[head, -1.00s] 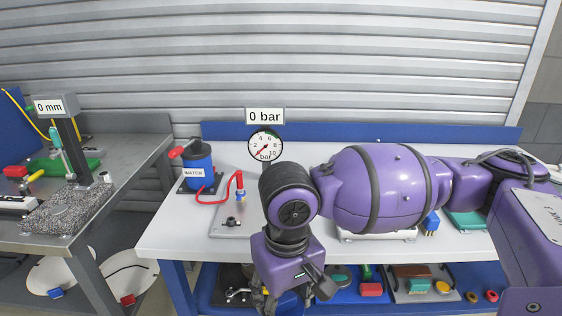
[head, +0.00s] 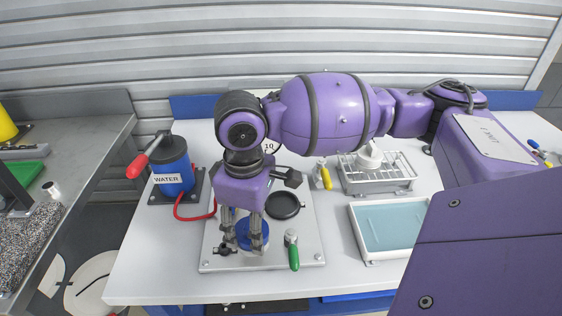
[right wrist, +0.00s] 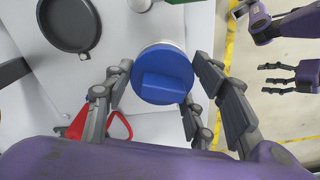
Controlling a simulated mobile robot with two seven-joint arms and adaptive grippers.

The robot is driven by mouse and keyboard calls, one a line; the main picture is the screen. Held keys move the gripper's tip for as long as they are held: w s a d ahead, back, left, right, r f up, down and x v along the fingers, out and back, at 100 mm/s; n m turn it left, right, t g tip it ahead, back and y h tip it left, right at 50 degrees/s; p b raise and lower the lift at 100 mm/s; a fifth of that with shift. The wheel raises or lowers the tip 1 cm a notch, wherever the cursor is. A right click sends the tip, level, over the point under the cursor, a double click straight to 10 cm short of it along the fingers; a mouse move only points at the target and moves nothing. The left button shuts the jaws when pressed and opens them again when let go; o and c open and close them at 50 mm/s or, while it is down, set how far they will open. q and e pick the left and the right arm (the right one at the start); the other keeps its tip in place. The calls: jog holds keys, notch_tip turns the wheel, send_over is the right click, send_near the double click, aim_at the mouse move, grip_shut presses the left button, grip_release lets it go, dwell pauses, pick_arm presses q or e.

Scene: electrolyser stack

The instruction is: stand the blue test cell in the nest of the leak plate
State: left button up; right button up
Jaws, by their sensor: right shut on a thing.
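The leak plate (head: 305,238) is a pale flat plate on the white bench. The blue test cell (head: 252,232) is over its front left part, between the fingers of my right gripper (head: 244,243). In the right wrist view my right gripper (right wrist: 157,98) is shut on the cell, whose round blue top (right wrist: 165,72) has a raised bar. A pale rim shows at the cell's far edge. The cell's underside and the nest under it are hidden, so I cannot tell whether it is seated. My left gripper (right wrist: 278,78) shows small, over the floor, away from the plate.
A black round dish-shaped part (head: 285,204) and a green-handled clamp (head: 292,250) are on the plate close to the cell. A blue water pot (head: 172,178) with a red hose stands left. A wire rack (head: 375,175) and teal tray (head: 385,228) are right.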

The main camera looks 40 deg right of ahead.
pick_arm(q)
jog(key=r+p, duration=0.4)
jog(key=shift+w+d+r+p, duration=0.25)
jog(key=shift+w+r+p, duration=0.05)
jog(key=shift+w, duration=0.05)
pick_arm(e)
jog(key=w+d+r+n, duration=0.2)
jog(key=d+n, duration=0.4)
jog(key=n, duration=0.8)
jog(key=w+d+r+n, duration=0.2)
jog(key=w+d+n, duration=0.2)
jog(key=n, duration=1)
jog(key=shift+w+d, duration=0.4)
jog(key=shift+d, duration=0.7)
pick_arm(q)
jog(key=shift+w+r, duration=0.1)
jog(key=shift+w, duration=0.05)
pick_arm(e)
jog(key=shift+f, duration=1.85)
jog(key=shift+f+b, duration=0.35)
jog(key=shift+f, duration=0.4)
pick_arm(q)
jog(key=shift+w+d+f, duration=0.1)
jog(key=shift+w+f, duration=0.05)
jog(key=shift+f, duration=0.1)
